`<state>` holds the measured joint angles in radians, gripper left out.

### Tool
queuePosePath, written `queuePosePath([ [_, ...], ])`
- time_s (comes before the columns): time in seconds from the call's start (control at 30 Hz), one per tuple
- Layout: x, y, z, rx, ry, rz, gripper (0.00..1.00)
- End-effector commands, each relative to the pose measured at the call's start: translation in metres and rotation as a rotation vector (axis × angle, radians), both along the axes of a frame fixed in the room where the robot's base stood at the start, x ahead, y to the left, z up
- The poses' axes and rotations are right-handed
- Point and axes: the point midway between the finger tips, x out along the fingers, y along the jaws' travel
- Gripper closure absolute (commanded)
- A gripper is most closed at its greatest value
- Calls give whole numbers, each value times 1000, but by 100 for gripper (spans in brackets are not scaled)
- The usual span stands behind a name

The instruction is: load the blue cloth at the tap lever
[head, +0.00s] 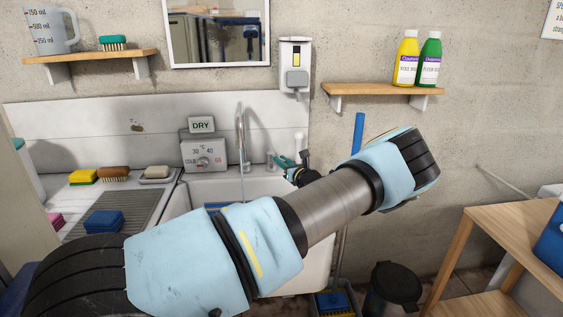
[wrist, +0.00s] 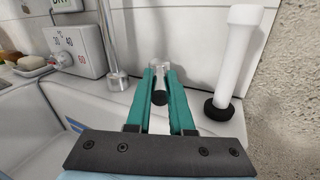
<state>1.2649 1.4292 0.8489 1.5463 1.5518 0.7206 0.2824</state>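My gripper (wrist: 160,80) has teal fingers, one on each side of the tap lever (wrist: 160,98), a short metal piece with a black end behind the sink. The lever fills the narrow gap, and the fingers look shut on it. In the head view my gripper (head: 284,161) is small and partly behind my own arm. The tap (head: 241,140) has a tall curved spout just left of it. A blue folded thing, seemingly the blue cloth (head: 103,222), lies on the draining board at the left, well away from my gripper.
A dial box (head: 203,155) with a DRY sign (head: 201,125) stands left of the spout. A white upright cylinder (wrist: 240,55) with a black base stands right of my gripper. My arm hides much of the sink.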

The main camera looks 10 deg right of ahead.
Motion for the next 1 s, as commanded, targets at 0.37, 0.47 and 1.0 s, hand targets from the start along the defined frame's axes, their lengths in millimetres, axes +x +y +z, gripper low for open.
queuePosePath([
  [0.37, 0, 0, 0, -1, 0, 0, 50],
  [0.47, 0, 0, 0, 0, 0, 0, 50],
  [1.0, -76, -25, -3, -1, 0, -2, 50],
])
